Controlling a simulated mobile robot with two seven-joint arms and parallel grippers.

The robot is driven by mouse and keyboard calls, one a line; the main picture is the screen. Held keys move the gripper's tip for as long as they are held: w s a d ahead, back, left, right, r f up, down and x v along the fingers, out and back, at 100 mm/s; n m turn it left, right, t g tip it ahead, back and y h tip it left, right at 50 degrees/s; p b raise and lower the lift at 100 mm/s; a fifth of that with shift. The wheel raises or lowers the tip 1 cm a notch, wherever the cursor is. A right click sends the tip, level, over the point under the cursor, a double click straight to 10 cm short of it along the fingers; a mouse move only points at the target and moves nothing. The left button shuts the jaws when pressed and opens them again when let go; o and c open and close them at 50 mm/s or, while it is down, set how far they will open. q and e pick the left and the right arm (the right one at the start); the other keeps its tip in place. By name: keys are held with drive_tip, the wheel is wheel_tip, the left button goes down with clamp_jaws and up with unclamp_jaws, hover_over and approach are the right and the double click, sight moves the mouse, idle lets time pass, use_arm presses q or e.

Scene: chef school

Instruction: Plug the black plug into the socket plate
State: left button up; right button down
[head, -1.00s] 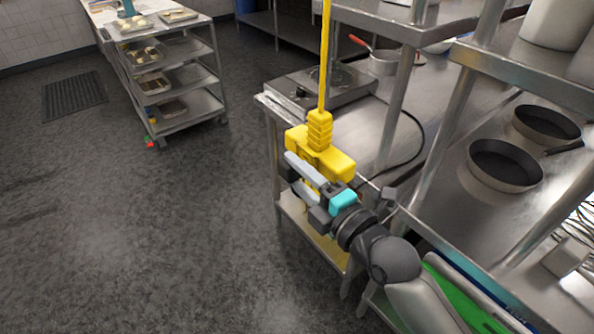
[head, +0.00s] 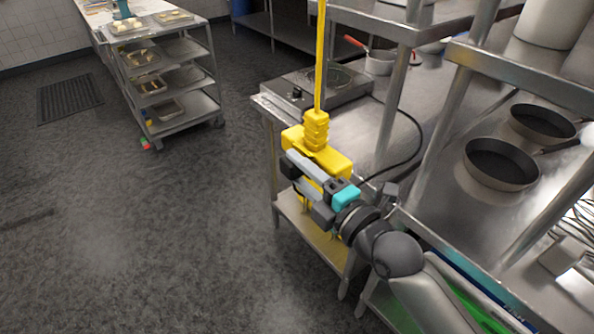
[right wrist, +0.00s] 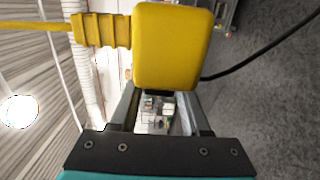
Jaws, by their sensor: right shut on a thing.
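A yellow socket block (head: 336,160) hangs upright on a yellow cable in the head view, beside the steel table's corner. In the right wrist view, the block (right wrist: 172,45) fills the upper middle. My right gripper (head: 303,173) is at the block's near side, its fingers overlapping it. In the right wrist view, the block covers the fingertips (right wrist: 160,92). A small dark piece of the black plug (right wrist: 150,100) shows between them; the rest is hidden. I cannot tell if its pins are in the socket. My left gripper is out of view.
A black cord (head: 419,140) runs from the hot plate (head: 318,90) over the steel table toward the gripper. Shelf posts and two pans (head: 502,163) stand on the right. A tray rack (head: 168,90) stands at back left. The floor left of the block is clear.

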drive_tip(key=shift+w+d, duration=0.25)
drive_tip(key=shift+d, duration=0.1)
drive_tip(key=shift+c, duration=1.5)
unclamp_jaws()
drive_tip(key=b+v, duration=0.1)
drive_tip(key=v, duration=1.4)
drive_tip(key=shift+s+d, duration=0.1)
